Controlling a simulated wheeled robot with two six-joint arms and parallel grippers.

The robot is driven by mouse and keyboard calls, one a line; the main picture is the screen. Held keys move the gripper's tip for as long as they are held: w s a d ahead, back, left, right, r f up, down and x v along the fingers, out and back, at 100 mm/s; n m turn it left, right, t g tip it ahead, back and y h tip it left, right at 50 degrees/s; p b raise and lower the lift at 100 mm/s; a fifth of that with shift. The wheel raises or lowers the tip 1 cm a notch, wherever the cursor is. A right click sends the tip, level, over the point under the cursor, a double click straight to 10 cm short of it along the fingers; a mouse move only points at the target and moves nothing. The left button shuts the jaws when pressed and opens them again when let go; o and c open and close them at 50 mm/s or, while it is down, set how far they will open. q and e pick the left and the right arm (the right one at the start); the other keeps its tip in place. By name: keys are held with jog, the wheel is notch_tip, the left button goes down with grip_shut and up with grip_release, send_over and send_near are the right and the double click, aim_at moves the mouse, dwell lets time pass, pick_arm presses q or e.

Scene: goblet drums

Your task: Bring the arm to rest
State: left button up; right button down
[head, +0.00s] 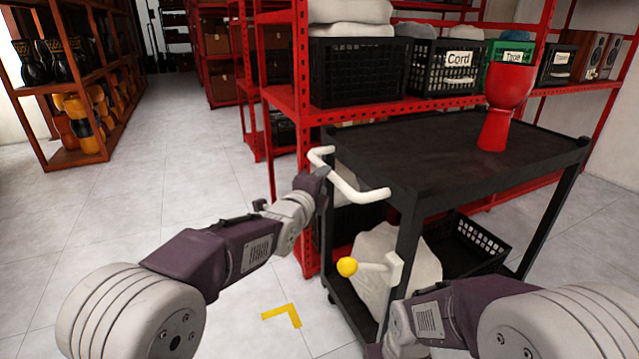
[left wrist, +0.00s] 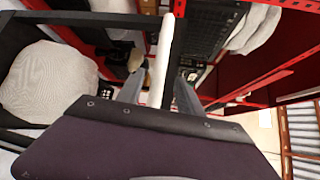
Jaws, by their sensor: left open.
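My left gripper (head: 322,174) is at the white bar handle (head: 348,184) of the black cart. In the left wrist view its two grey fingers (left wrist: 160,92) stand apart, one on each side of the white handle (left wrist: 160,60). The jaws are open; whether a finger touches the bar cannot be told. The black cart (head: 440,150) stands in front of me. A red goblet drum (head: 508,90) stands upright on its top. My right arm comes in at the lower right, and its fingers are not visible.
A lever with a yellow knob (head: 347,267) sticks out low on the cart. A light sack (left wrist: 45,85) and a black basket (head: 465,245) lie on its lower shelf. Red shelving (head: 300,100) stands close behind. The tiled floor (head: 150,200) at left is clear.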

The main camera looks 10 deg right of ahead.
pick_arm(q)
jog(key=shift+v, duration=1)
jog(key=shift+w+a, duration=0.1)
